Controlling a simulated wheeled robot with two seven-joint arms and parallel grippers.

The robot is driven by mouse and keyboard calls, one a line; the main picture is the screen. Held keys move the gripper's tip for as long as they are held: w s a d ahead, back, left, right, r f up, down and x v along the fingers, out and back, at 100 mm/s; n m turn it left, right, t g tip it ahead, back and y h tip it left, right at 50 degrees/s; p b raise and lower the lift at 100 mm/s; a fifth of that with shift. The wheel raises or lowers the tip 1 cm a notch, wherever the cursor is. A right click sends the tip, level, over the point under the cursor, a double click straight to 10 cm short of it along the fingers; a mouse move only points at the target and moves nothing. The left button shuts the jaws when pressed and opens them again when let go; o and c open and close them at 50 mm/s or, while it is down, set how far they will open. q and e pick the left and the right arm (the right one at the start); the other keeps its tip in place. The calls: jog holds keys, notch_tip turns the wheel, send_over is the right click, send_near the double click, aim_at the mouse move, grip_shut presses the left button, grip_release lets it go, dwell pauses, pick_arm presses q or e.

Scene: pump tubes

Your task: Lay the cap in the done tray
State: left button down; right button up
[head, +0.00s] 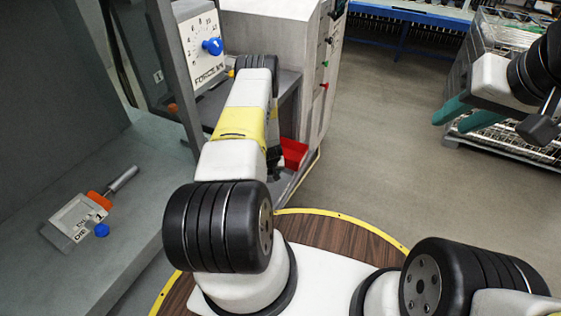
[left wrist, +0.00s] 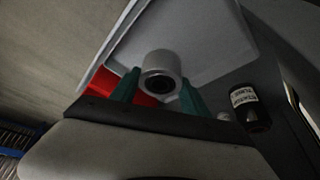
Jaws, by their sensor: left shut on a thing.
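The cap (left wrist: 160,72), a pale grey round piece with a dark opening, is between the teal fingers of my left gripper (left wrist: 160,92), which is shut on it. Behind the cap in the left wrist view is a light grey tray (left wrist: 205,30) with a raised rim; I cannot tell whether the cap touches it. In the head view my left arm hides the left gripper, the cap and the tray. My right gripper (head: 450,122) is at the right of the head view, its teal fingers apart and empty.
A red bin (head: 294,153) stands beside my left arm in the grey cabinet (head: 312,80). A dark labelled cylinder (left wrist: 248,106) is right of the tray. A wire rack (head: 515,140) stands behind my right gripper.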

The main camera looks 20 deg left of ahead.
aim_at(271, 177)
pick_arm(q)
notch_tip(271, 177, down, 7)
jog(key=shift+f, duration=0.2)
jog(key=shift+f, duration=0.1)
jog(key=c, duration=0.6)
grip_release()
jog(key=shift+o, duration=0.2)
jog(key=shift+r, duration=0.4)
jog(key=v, duration=1.1)
jog(key=shift+s+d+r, duration=0.1)
jog(key=shift+s+r, duration=0.05)
jog(key=shift+r, duration=0.1)
